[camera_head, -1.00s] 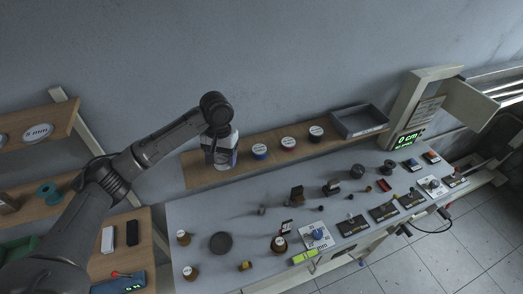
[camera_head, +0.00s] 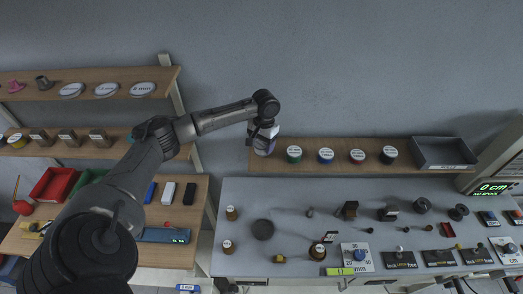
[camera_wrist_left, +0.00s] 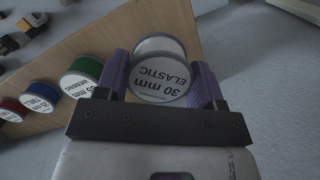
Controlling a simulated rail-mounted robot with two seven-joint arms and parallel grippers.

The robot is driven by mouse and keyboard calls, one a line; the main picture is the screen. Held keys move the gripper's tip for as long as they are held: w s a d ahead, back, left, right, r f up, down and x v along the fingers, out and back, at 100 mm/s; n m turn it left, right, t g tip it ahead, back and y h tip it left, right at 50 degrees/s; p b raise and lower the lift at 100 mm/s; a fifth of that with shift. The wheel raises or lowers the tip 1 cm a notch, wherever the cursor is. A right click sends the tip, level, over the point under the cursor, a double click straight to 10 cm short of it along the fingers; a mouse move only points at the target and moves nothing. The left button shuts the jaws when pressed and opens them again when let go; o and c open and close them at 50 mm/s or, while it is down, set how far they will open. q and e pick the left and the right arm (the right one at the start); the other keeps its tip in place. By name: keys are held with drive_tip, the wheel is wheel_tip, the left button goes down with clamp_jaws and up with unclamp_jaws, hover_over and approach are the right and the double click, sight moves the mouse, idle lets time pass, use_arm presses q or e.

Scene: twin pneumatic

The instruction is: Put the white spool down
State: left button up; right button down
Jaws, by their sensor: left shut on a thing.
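The white spool (camera_wrist_left: 161,72), labelled "30 mm ELASTIC", sits between the purple fingers of my left gripper (camera_wrist_left: 162,88) in the left wrist view. The gripper is shut on it. In the head view my left gripper (camera_head: 264,142) is at the left end of the wooden wall shelf (camera_head: 330,168) and largely hides the spool. Whether the spool touches the shelf I cannot tell. My right gripper is not in view.
A row of spools stands right of my gripper on the shelf: green (camera_head: 293,154), blue (camera_head: 326,156), red (camera_head: 357,157) and black (camera_head: 388,155). A grey tray (camera_head: 443,153) is at the shelf's right end. The workbench (camera_head: 300,215) below carries many small parts.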

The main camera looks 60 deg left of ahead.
sight(262, 151)
use_arm(q)
drive_tip(key=shift+f+p, duration=0.5)
drive_tip(key=shift+f, duration=1.6)
drive_tip(key=shift+f, duration=0.15)
drive_tip(key=o, duration=1)
drive_tip(key=shift+r, duration=0.2)
drive_tip(key=r, duration=0.3)
drive_tip(key=r+b, duration=0.1)
drive_tip(key=r, duration=0.3)
drive_tip(key=w+r+b, duration=0.1)
drive_tip(key=r, duration=0.2)
drive_tip(key=shift+w+a+r, duration=0.1)
drive_tip(key=shift+a+r, duration=0.05)
drive_tip(key=shift+a, duration=0.2)
drive_tip(key=shift+r, duration=0.8)
